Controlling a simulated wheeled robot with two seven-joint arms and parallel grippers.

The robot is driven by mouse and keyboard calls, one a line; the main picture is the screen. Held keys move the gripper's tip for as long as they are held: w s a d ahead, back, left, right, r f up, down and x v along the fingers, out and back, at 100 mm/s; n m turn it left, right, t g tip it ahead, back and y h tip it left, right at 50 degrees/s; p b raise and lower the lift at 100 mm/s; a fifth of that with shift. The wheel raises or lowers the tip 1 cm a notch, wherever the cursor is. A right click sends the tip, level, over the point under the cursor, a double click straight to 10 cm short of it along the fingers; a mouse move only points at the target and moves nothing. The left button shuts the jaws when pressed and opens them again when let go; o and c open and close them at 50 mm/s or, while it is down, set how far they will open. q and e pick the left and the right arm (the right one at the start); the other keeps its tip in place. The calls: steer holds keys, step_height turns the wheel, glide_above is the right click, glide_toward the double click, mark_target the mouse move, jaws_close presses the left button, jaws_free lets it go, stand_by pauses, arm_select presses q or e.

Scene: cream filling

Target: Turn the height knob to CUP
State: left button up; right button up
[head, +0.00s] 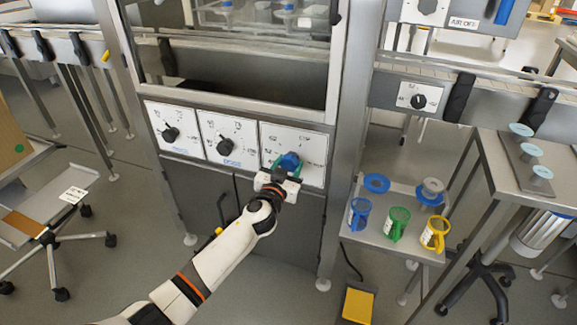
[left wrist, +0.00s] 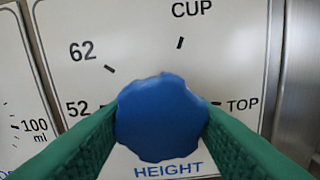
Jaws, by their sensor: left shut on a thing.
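The blue height knob (head: 291,159) sits on the rightmost white dial panel (head: 311,148) of the machine front. In the left wrist view the lobed blue knob (left wrist: 162,118) is seen face on, with the marks 52 and 62 on its left, CUP above right, TOP on its right and HEIGHT below. No pointer shows on it, so I cannot tell which mark it is set to. My left gripper (head: 281,168) is shut on the knob; its green fingers (left wrist: 160,125) press on its left and right sides. My right gripper is not in view.
Two more panels with black knobs (head: 170,134) (head: 225,146) are left of the height panel. A metal post (head: 345,130) stands just right of it. A side table (head: 385,238) holds blue, green and yellow funnel-like parts. A yellow pedal (head: 358,305) is on the floor.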

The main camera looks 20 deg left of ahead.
arm_select(q)
steer(key=m, duration=0.2)
steer(key=shift+m, duration=0.3)
steer(key=m, duration=0.2)
steer(key=shift+m, duration=0.4)
steer(key=m, duration=0.3)
steer(key=shift+m, duration=0.3)
steer(key=shift+a+m+p, duration=0.1)
steer(key=shift+m+p, duration=0.2)
steer(key=shift+m, duration=1.5)
steer(key=m, duration=0.3)
steer(key=shift+r+m+p, duration=0.1)
steer(key=shift+m+p, duration=0.2)
steer(key=shift+p, duration=0.1)
steer(key=shift+m, duration=1.4)
steer(key=m+p, duration=0.1)
steer(key=m, duration=0.4)
steer(key=shift+r+p, duration=0.1)
steer(key=shift+p, duration=0.25)
steer(key=shift+m+p, duration=0.45)
steer(key=shift+m, duration=1.45)
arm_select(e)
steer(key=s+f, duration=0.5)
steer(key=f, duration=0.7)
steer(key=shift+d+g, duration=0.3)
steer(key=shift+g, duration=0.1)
